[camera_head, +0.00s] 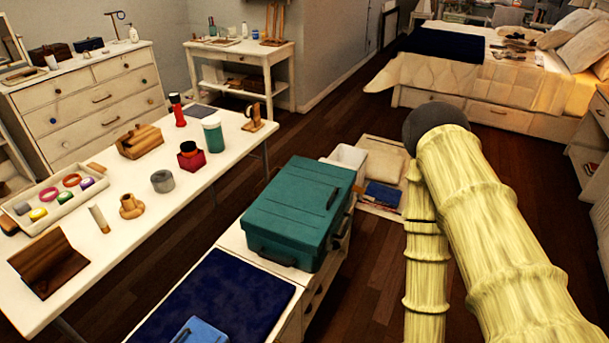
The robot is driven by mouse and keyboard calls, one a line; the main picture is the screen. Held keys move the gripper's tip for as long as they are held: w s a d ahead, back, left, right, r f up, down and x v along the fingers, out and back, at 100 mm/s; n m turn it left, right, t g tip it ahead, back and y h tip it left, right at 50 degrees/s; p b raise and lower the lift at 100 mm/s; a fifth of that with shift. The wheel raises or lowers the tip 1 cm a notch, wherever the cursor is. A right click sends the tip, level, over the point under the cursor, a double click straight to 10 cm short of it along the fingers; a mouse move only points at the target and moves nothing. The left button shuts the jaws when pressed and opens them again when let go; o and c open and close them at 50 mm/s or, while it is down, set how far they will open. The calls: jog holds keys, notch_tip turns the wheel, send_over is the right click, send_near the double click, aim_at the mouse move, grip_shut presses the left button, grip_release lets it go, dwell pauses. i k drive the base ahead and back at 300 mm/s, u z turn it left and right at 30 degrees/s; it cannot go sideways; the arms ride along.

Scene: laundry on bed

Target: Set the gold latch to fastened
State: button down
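I cannot make out a gold latch in this view. A teal case (298,212) with dark handles stands closed on a white cabinet in the middle; any latch on it is too small or hidden. A small wooden box (140,141) lies on the long white table, and its fittings are too small to tell. My arm, in a pale yellow sleeve, rises at the right with a dark rounded joint at its top. My gripper is not in view.
The long white table (110,262) holds several jars, a tray (58,197) and an open brown wooden piece (48,262). A dark blue mat (222,298) and blue object (200,332) lie in front of the case. Bins stand on the floor behind it. A bed (470,75) is farther back.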

aim_at(355, 188)
jog(key=z, duration=0.05)
jog(key=k, duration=0.65)
jog(key=z, duration=0.5)
jog(key=i, duration=1.65)
jog(key=u, duration=0.75)
